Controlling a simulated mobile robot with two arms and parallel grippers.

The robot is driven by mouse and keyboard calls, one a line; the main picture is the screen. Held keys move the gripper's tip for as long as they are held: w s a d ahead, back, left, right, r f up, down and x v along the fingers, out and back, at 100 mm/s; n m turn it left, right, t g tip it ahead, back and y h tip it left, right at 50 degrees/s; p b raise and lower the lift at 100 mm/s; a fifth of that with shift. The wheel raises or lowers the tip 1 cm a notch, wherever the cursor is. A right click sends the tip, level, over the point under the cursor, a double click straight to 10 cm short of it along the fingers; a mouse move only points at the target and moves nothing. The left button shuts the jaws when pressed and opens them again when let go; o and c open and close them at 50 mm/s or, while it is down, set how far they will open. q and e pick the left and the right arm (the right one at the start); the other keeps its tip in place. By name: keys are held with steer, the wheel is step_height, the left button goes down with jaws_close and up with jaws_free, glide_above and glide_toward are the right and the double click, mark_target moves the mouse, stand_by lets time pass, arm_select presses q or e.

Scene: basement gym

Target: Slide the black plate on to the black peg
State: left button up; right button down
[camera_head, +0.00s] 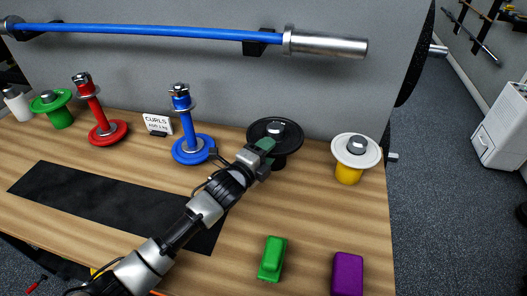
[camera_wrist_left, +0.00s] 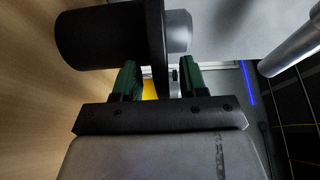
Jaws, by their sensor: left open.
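The black plate (camera_head: 262,126) lies flat on top of a short black cylinder (camera_head: 280,163), with a grey hub at its middle. In the left wrist view the plate (camera_wrist_left: 154,30) shows edge-on between the black cylinder (camera_wrist_left: 90,36) and the grey hub (camera_wrist_left: 178,32). My left gripper (camera_head: 264,147) is open at the plate's near edge. In the left wrist view its green fingers (camera_wrist_left: 159,80) stand on either side of the plate's rim. I cannot tell whether they touch it. No separate upright black peg shows. My right gripper is not in view.
A blue peg stand (camera_head: 182,120), a red one (camera_head: 91,105) and a green plate on a stand (camera_head: 50,98) are to the left. A white plate on a yellow stand (camera_head: 349,175) is to the right. Green (camera_head: 272,258) and purple (camera_head: 347,273) blocks lie in front.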

arm_select(q)
steer(key=b+v, duration=0.1)
steer(key=v, duration=0.9)
steer(key=shift+s+a+r, duration=0.25)
steer(key=shift+s+r, duration=0.05)
steer(key=shift+r, duration=0.05)
